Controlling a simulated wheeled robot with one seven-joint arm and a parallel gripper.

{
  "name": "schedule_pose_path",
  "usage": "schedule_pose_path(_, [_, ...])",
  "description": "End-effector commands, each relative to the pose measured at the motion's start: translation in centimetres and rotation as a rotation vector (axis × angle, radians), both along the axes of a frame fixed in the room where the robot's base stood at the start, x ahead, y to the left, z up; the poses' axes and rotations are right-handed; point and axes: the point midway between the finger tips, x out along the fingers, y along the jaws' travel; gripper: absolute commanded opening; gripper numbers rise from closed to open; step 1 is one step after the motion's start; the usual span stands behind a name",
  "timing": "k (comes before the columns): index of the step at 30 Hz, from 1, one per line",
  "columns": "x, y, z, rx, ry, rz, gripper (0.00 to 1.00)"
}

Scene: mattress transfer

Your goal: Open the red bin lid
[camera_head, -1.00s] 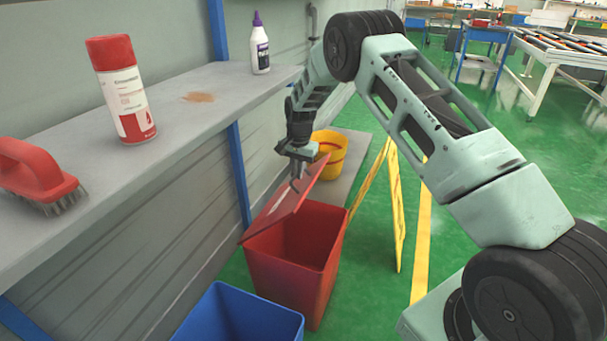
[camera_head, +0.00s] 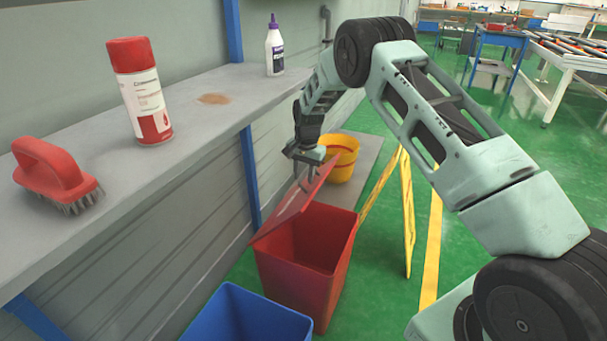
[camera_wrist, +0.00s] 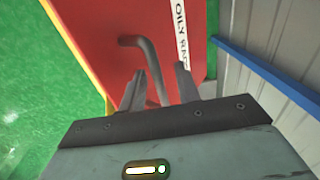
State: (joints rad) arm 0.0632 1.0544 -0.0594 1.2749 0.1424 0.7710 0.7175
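The red bin (camera_head: 305,262) stands on the floor below the shelf, and its inside shows from above. Its red lid (camera_head: 292,207) is raised and tilted, hinged on the wall side. My gripper (camera_head: 308,170) is at the lid's upper edge. In the wrist view the lid (camera_wrist: 105,20) carries a white label reading "OILY RAGS" (camera_wrist: 181,28) and a bent grey handle (camera_wrist: 146,48). My gripper's fingers (camera_wrist: 160,85) are apart, one on each side of the handle, with a gap visible on the right. Contact with the handle is hard to tell.
A blue bin (camera_head: 245,318) stands in front of the red bin. A yellow bucket (camera_head: 342,160) is behind it, and a yellow folding stand (camera_head: 407,205) is to its right. A grey shelf (camera_head: 100,185) holds a brush, a spray can and a bottle.

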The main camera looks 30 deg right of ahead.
Motion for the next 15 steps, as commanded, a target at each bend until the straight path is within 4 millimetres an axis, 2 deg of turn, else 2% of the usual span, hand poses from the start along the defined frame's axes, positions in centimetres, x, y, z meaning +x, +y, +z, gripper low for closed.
schedule_pose_path(5, [0.0,-0.2,1.6,-0.002,-0.003,-0.001,0.33])
schedule_pose_path(15, [-0.4,-0.4,9.3,-0.001,-0.005,0.0,0.33])
